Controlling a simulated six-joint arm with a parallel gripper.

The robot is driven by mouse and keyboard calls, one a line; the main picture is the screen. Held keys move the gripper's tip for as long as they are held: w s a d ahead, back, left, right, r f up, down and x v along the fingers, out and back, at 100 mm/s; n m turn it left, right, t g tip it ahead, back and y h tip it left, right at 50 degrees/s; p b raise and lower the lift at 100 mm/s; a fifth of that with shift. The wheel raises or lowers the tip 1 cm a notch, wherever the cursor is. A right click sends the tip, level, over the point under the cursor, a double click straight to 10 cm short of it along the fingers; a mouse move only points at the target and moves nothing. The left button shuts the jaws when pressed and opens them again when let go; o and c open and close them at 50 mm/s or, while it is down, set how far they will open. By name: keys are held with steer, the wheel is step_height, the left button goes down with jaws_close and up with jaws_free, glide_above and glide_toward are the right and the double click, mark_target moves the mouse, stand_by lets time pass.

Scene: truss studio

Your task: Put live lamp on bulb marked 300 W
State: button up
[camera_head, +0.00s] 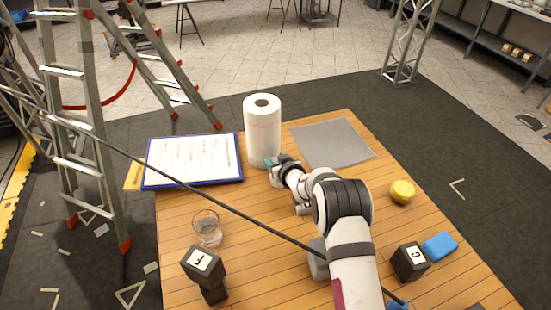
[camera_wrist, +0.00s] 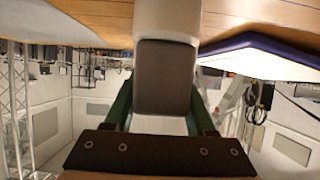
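My gripper (camera_head: 270,161) has green fingers and is low in front of the paper towel roll. In the wrist view, my gripper (camera_wrist: 163,100) has a plain dark block (camera_wrist: 165,75) between its fingers, which lie against its sides. No marking shows on the face I see. A framed white sheet (camera_head: 192,158) with faint columns lies to the left; its print is too small to read, so I cannot find a 300 W mark. A dark block marked F (camera_head: 204,265) stands at the front left. A dark block with a letter like C or G (camera_head: 409,261) is at the right.
The white paper towel roll (camera_head: 262,130) stands beside the framed sheet. A clear glass (camera_head: 207,228), yellow object (camera_head: 402,192), blue block (camera_head: 440,246) and grey mat (camera_head: 332,142) are on the wooden table (camera_head: 260,205). A dark thin rod crosses the head view diagonally. A ladder stands at left.

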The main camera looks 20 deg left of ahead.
steer(key=o, duration=0.4)
